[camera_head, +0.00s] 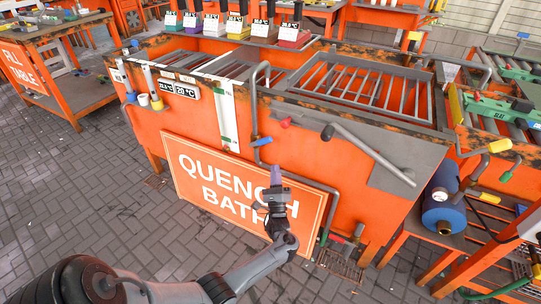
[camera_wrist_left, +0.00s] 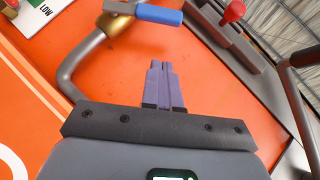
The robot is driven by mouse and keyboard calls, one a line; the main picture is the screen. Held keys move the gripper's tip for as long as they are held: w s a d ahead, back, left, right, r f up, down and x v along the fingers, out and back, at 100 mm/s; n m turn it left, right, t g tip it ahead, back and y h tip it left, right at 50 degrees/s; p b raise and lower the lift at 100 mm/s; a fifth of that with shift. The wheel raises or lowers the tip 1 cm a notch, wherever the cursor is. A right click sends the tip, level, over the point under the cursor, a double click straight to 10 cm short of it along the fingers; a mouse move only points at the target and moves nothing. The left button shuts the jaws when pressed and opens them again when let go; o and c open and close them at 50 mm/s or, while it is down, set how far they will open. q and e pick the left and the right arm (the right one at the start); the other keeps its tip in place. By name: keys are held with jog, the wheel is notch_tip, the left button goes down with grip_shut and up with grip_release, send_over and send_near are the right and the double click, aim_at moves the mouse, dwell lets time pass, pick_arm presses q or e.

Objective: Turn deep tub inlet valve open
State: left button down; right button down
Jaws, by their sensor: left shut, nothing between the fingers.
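The orange quench tank (camera_head: 330,150) has a grey pipe bent over its rim. A valve with a blue lever (camera_head: 262,141) sits on this pipe at the tank's front face; I cannot read a label naming it as the deep tub inlet. In the left wrist view the blue lever (camera_wrist_left: 158,14) lies across the top, beyond my fingertips. My left gripper (camera_head: 276,174) is below and slightly right of the lever, apart from it. Its purple fingers (camera_wrist_left: 160,65) are together and empty, in front of the orange wall. My right gripper is not in view.
A red knob (camera_head: 285,122) sits right of the pipe, with a long grey lever (camera_head: 370,152) farther right. The pipe runs down beside the QUENCH BATH sign (camera_head: 215,180). A green-handled fitting (camera_head: 325,237) is low on the right. Paved floor (camera_head: 100,205) is clear at left.

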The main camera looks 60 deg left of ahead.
aim_at(260, 143)
pick_arm(q)
jog(key=a+r+b, duration=0.1)
jog(key=a+r, duration=0.3)
jog(key=r, duration=0.1)
jog(key=shift+w+a+r, duration=0.2)
jog(key=shift+a+r, duration=0.05)
jog(key=shift+a, duration=0.15)
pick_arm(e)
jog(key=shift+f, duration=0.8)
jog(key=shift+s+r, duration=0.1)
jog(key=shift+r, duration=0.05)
